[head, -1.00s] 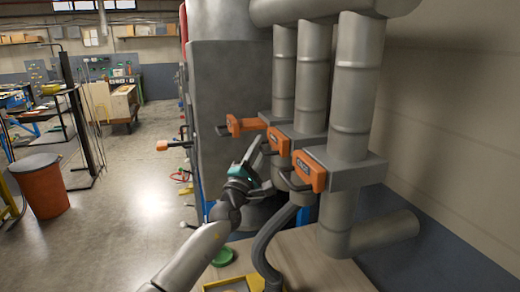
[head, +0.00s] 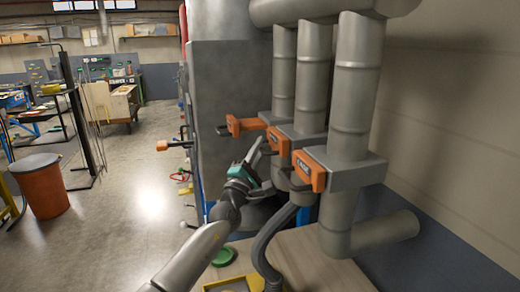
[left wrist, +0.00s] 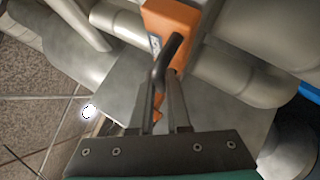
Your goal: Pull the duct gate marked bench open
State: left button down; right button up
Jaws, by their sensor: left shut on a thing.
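Three grey ducts on the right carry orange gates with black handles. The middle gate (head: 277,141) sits close to its grey housing; its label is too small to read. My left gripper (head: 262,148) is at the middle gate's handle. In the left wrist view, the fingers (left wrist: 163,88) are shut on the black handle (left wrist: 170,55) of an orange gate (left wrist: 168,24). The near gate (head: 309,171) also sits close to its housing; I cannot read its label surely. The far gate (head: 246,125) sticks out further from its duct. My right gripper is not in view.
A big grey cabinet (head: 225,100) stands behind the ducts. A black hose (head: 265,255) and a yellow tray (head: 232,283) are on the wooden bench (head: 320,270) below. Another orange handle piece (head: 175,145) juts out at left. The floor at left is open, with an orange bin (head: 42,188).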

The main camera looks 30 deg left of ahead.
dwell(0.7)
pick_arm(q)
jog(key=s+a, duration=0.5)
jog(key=s, duration=0.1)
jog(key=shift+s+a, duration=0.4)
jog(key=c, duration=1.2)
grip_release()
jog(key=shift+a, duration=0.1)
jog(key=shift+o, duration=0.2)
jog(key=shift+s, duration=0.1)
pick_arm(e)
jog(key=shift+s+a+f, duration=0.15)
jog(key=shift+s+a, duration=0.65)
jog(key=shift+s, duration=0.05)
pick_arm(q)
jog(key=b+v, duration=0.4)
jog(key=v, duration=1.1)
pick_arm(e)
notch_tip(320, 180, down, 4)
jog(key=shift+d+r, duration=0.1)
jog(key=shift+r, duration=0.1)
